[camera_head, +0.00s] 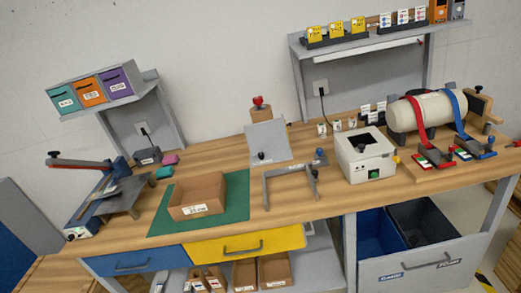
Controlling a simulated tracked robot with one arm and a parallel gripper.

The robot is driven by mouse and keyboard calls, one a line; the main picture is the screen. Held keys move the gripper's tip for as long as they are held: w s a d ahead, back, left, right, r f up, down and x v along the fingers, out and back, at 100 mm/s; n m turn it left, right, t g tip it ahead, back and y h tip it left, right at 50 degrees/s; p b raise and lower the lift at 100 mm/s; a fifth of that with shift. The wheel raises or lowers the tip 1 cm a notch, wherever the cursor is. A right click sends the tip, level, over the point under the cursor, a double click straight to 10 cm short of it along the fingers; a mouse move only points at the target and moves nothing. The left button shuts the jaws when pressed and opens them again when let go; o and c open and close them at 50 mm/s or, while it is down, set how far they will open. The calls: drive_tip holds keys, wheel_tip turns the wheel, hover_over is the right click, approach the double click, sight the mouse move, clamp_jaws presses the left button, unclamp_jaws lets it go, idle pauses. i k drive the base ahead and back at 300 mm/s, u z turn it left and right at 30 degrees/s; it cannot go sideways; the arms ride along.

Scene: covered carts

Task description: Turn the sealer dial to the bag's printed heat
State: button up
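What looks like the sealer stands at the left end of the wooden bench, with a blue-and-white base (86,226) and a raised lever with a red handle (82,163). A small dark round part and a green spot show on the base's front end; I cannot tell whether the round part is the dial, and no setting is readable. A dark grey flat piece (122,196) lies beside the base; I cannot tell whether it is a bag. No printed heat is readable. My gripper is not in view.
An open cardboard box (197,195) sits on a green mat (236,205) mid-bench. A white box machine (365,155) and a strapped cream cylinder (426,112) stand at right. A shelf with three coloured boxes (90,90) rises behind the sealer. Blue (133,262) and yellow (245,245) drawers sit below.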

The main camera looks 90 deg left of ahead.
sight(71, 238)
drive_tip(key=u, duration=0.7)
drive_tip(key=i, duration=0.1)
drive_tip(key=u, duration=3)
drive_tip(key=k, duration=0.85)
drive_tip(key=u, duration=0.2)
drive_tip(key=i, duration=0.85)
drive_tip(key=z, duration=0.1)
